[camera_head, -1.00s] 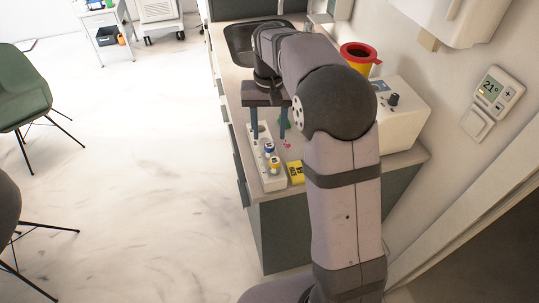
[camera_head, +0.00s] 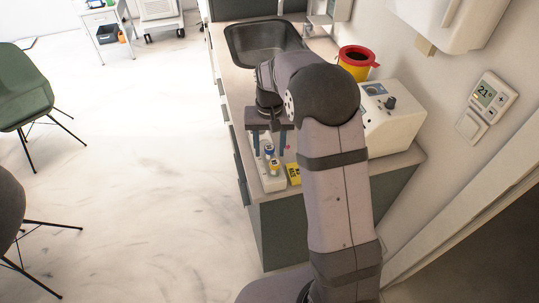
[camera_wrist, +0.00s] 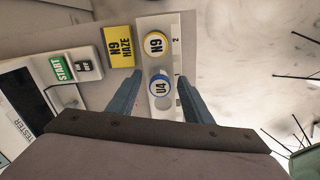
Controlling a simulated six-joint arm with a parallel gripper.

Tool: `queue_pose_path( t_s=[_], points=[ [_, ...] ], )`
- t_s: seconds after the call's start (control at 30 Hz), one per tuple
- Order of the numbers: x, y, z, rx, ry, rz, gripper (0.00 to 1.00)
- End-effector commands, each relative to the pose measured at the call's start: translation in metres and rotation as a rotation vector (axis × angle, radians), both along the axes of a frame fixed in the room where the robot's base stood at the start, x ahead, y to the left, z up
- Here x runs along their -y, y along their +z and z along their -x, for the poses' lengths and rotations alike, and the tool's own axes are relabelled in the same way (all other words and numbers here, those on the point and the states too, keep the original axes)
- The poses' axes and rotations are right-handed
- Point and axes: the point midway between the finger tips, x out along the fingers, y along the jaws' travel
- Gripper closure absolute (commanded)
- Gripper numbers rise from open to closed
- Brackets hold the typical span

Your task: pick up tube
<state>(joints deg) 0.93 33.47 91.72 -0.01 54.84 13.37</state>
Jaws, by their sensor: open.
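A white rack (camera_head: 268,184) stands near the counter's front end and holds two capped tubes. The blue-capped tube (camera_head: 269,150) reads U4 in the wrist view (camera_wrist: 160,86). The yellow-capped tube (camera_head: 274,166) reads N9 in the wrist view (camera_wrist: 155,44). My gripper (camera_head: 270,155) is open above the rack. In the wrist view its two blue fingers lie on either side of the U4 cap, with the N9 cap farther off beyond the fingertips. I cannot tell the height of the fingertips against the cap. The tube bodies are mostly hidden.
A yellow card reading N9 HAZE (camera_wrist: 119,46) lies beside the rack. A white tester (camera_wrist: 25,110) with a green START button stands at the left of the wrist view. A red-rimmed yellow bin (camera_head: 356,62) and a sink (camera_head: 262,42) are farther back.

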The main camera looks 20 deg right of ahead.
Motion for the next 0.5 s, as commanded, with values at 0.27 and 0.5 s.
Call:
queue_pose_path(
  t_s=[0.27, 0.5],
  points=[
    [0.0, -0.0062, 0.0, 0.001, 0.0, 0.0, 0.54],
    [-0.0001, -0.0059, 0.0, 0.001, 0.0, 0.0, 0.98]
  ],
)
